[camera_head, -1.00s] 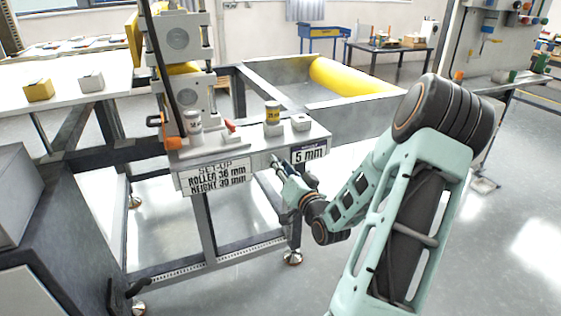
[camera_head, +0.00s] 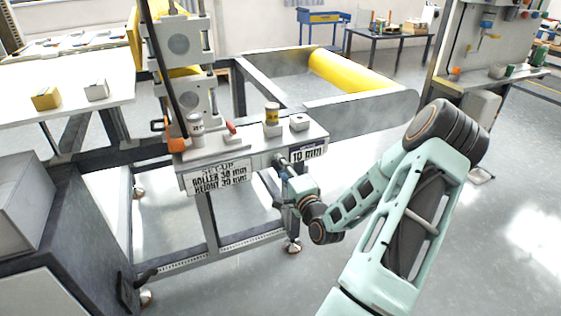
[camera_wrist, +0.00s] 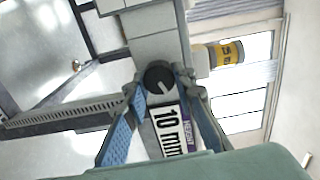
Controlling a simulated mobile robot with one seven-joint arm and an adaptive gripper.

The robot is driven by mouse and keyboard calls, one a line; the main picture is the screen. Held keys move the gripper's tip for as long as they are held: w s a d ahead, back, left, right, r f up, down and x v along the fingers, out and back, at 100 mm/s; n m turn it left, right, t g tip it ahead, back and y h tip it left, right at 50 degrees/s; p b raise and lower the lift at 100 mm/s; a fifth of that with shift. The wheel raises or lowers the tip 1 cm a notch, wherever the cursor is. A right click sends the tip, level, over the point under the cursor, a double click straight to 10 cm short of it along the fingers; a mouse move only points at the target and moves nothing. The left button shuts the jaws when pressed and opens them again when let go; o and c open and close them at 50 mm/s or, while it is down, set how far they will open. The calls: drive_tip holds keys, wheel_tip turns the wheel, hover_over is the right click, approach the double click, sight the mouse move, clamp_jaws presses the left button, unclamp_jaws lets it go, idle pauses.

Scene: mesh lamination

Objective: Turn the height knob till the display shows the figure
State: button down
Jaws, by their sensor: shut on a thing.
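The height display (camera_head: 308,153) on the front of the machine's beam reads 10 mm. The black height knob (camera_wrist: 160,78) with a pale pointer line sits between my fingertips in the wrist view. My gripper (camera_head: 282,163) is shut on the knob, left of and a little below the display; it hides the knob in the head view. The set-up sign (camera_head: 219,178) at the left of the beam gives a roller figure and a height figure, which looks like 39 mm.
On the beam top stand a yellow-banded cylinder (camera_head: 272,114), a white-grey cylinder (camera_head: 195,126) and a red lever (camera_head: 230,128). A white table (camera_head: 70,85) with two small blocks is at the left. A grey cabinet (camera_head: 75,220) stands front left. Floor at the right is clear.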

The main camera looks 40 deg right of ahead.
drive_tip(key=m, duration=1.4)
drive_tip(key=m+p, duration=0.1)
drive_tip(key=m, duration=0.6)
drive_tip(key=shift+a+f+m, duration=0.25)
drive_tip(key=shift+m, duration=0.15)
drive_tip(key=c, duration=1.6)
unclamp_jaws()
drive_tip(key=v, duration=1.2)
